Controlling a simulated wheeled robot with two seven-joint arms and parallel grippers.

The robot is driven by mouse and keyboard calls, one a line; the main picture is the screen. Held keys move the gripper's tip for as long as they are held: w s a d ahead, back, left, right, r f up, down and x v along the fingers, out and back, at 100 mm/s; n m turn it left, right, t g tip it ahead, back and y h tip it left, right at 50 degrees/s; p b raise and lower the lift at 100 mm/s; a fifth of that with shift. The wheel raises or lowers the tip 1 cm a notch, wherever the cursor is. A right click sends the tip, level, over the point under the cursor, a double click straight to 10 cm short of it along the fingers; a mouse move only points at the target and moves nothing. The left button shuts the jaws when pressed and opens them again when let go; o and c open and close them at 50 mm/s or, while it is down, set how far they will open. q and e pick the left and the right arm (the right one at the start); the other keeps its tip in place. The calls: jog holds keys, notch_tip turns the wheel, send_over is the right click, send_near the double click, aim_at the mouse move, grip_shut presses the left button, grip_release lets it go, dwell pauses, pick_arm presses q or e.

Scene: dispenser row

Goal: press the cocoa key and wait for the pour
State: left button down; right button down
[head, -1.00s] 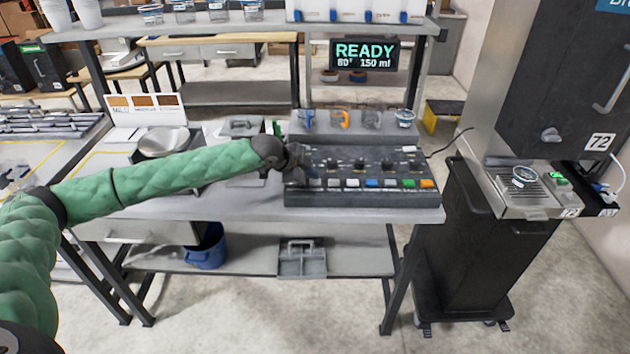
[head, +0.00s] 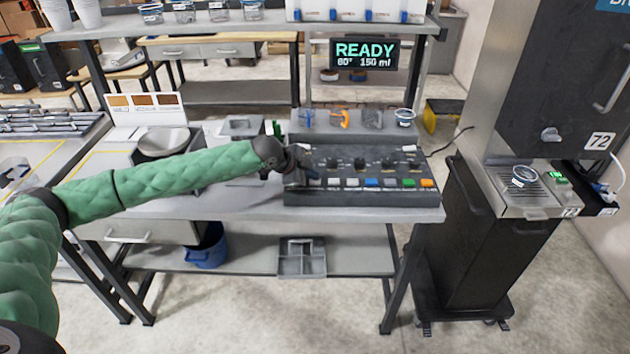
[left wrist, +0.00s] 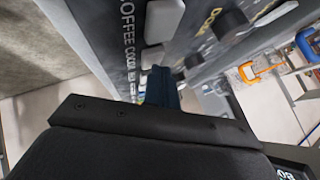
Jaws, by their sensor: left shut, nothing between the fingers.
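The dark key panel (head: 365,160) lies on the bench with a row of coloured keys along its front edge. My left gripper (head: 314,177) is shut and empty at the left end of that row, hiding the leftmost keys. In the left wrist view its dark fingertips (left wrist: 160,88) are close to a pale key (left wrist: 152,56) beside lettering that reads like COCOA. A light key (left wrist: 163,20) by the word COFFEE is above it. I cannot tell whether the fingertips touch a key. The display (head: 364,54) reads READY and 150 ml. My right gripper is out of view.
A clear cup (head: 522,176) stands on the drip tray (head: 540,205) of the dispenser (head: 560,90) at right. Small containers, one with an orange part (head: 341,118), stand behind the panel.

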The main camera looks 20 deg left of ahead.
aim_at(312, 182)
pick_arm(q)
jog(key=shift+f, duration=0.25)
dwell(0.4)
jog(key=shift+r, duration=0.15)
jog(key=shift+r+p, duration=0.75)
jog(key=shift+p, duration=0.1)
jog(key=shift+r, duration=0.1)
jog(key=shift+r+p, duration=2)
jog(key=shift+r, duration=0.4)
